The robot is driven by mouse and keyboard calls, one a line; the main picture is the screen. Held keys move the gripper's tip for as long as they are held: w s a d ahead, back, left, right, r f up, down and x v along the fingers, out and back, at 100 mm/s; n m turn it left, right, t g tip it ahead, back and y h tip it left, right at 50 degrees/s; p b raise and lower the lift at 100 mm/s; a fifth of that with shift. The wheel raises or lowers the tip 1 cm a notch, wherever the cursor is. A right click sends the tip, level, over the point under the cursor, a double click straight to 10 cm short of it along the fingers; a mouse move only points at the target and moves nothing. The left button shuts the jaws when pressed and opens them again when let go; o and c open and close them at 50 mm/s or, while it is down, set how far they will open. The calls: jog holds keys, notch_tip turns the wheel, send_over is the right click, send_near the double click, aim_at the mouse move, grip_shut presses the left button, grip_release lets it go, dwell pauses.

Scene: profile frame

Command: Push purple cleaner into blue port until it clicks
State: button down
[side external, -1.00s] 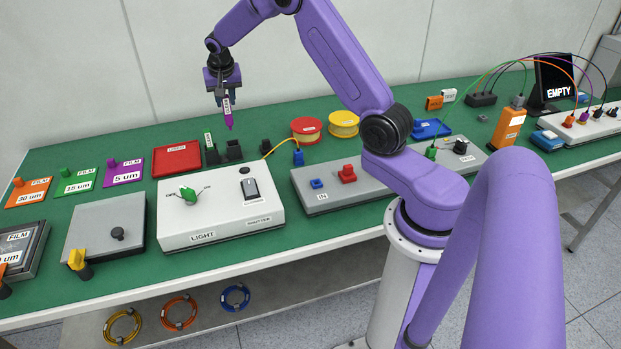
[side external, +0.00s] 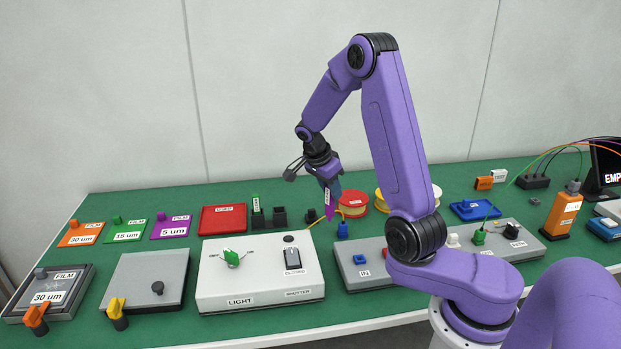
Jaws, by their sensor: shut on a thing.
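My gripper (side external: 326,184) is shut on the purple cleaner (side external: 329,203), a slim pen-like piece with a white label and a tip pointing down. The cleaner is held in the air, tilted slightly. In the picture its tip is just above and left of a blue plug (side external: 343,230) on the end of a yellow cable; I cannot tell the gap in depth. A small blue port (side external: 361,259) sits on the grey box (side external: 352,279) labelled IN, below and right of the cleaner, apart from it.
A white LIGHT box (side external: 215,282) with a green knob and a switch stands left of the grey box. Black holders (side external: 279,216), a red tray (side external: 223,219) and red and yellow spools (side external: 353,202) stand behind. My arm hides part of the grey box.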

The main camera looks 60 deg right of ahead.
jog(key=s+a+f+m+g, duration=0.1)
jog(key=s+a+f+m, duration=0.1)
jog(key=s, duration=0.4)
jog(key=s+a+f+m+g+y, duration=0.1)
jog(key=s+a+f+m, duration=0.1)
jog(key=s+m, duration=0.2)
jog(key=shift+s+a, duration=0.15)
jog(key=shift+s, duration=0.95)
jog(key=shift+f, duration=0.6)
dwell(0.9)
notch_tip(320, 180, up, 6)
dwell(1.1)
